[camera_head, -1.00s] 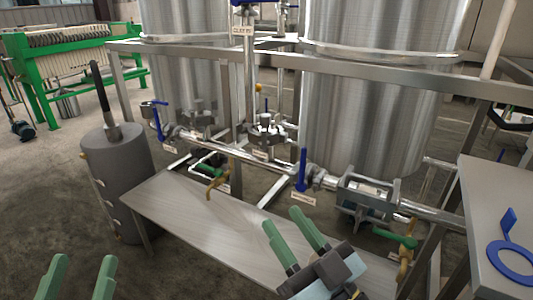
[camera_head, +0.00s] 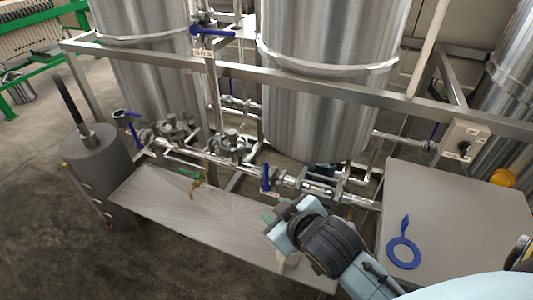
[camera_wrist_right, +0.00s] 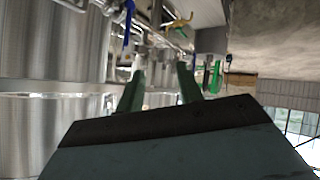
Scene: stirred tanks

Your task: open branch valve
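Several valves sit on the steel pipework, and I cannot tell from the unreadable tags which is the branch valve. A blue-lever valve (camera_head: 266,178) stands upright at the middle of the lower pipe. Another blue-lever valve (camera_head: 135,132) is at the left, and one blue lever (camera_head: 207,31) is high up. My left gripper is out of view.
A low steel bench (camera_head: 205,222) lies below the pipes. A grey cylinder (camera_head: 95,165) stands at its left end. A steel table (camera_head: 440,205) at the right bears a blue ring-shaped tool (camera_head: 403,250). Tall tanks (camera_head: 325,80) and a frame rail (camera_head: 330,82) close off the back.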

